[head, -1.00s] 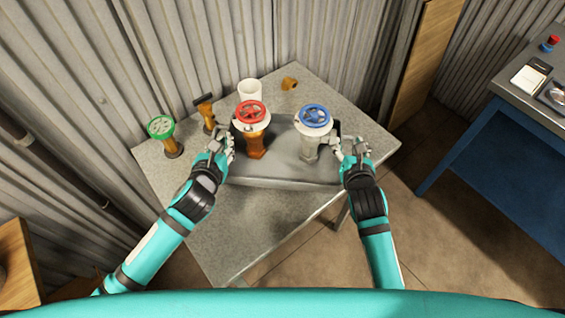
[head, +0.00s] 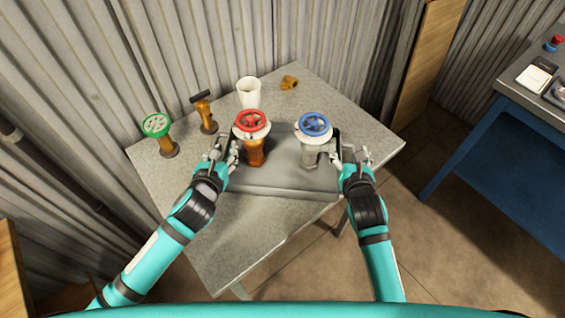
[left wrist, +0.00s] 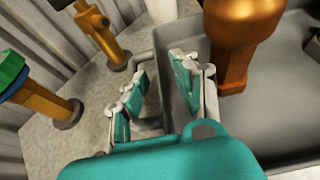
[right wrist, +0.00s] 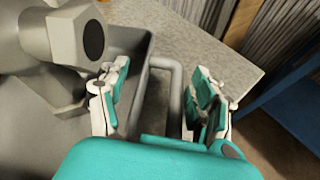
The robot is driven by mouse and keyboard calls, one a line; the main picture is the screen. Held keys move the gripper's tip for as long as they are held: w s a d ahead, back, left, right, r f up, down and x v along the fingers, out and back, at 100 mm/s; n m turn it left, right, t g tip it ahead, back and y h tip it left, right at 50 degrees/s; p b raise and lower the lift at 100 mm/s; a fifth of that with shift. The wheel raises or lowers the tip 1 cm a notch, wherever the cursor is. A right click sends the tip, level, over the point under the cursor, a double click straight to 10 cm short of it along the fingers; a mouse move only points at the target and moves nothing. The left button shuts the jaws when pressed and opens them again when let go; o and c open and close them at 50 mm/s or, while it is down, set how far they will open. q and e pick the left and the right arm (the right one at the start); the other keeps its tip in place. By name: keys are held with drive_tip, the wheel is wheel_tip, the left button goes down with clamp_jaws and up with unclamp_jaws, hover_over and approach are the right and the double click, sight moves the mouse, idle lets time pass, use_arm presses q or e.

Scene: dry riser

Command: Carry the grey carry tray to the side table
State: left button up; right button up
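The grey carry tray (head: 290,184) appears to rest on the grey side table (head: 230,245). It holds a red-wheeled orange valve (head: 251,122) and a blue-wheeled grey valve (head: 315,125). My left gripper (head: 225,152) is at the tray's left end. In the left wrist view its fingers (left wrist: 155,90) are apart, around the tray's end wall. My right gripper (head: 354,155) is at the right end. In the right wrist view its fingers (right wrist: 158,98) are spread, with the tray's bar handle (right wrist: 176,90) between them.
Corrugated wall closes the back. A blue bench (head: 500,150) is at the right. The table's front is clear.

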use_arm(q)
drive_tip(key=shift+s+a, duration=0.1)
drive_tip(key=shift+s, duration=0.05)
use_arm(e)
drive_tip(key=shift+f, duration=0.1)
use_arm(q)
drive_tip(key=v, duration=1.1)
drive_tip(key=shift+r, duration=0.1)
drive_tip(key=shift+s+r, duration=0.1)
drive_tip(key=shift+s, duration=0.1)
use_arm(e)
drive_tip(key=shift+s, duration=0.1)
drive_tip(key=v, duration=1.2)
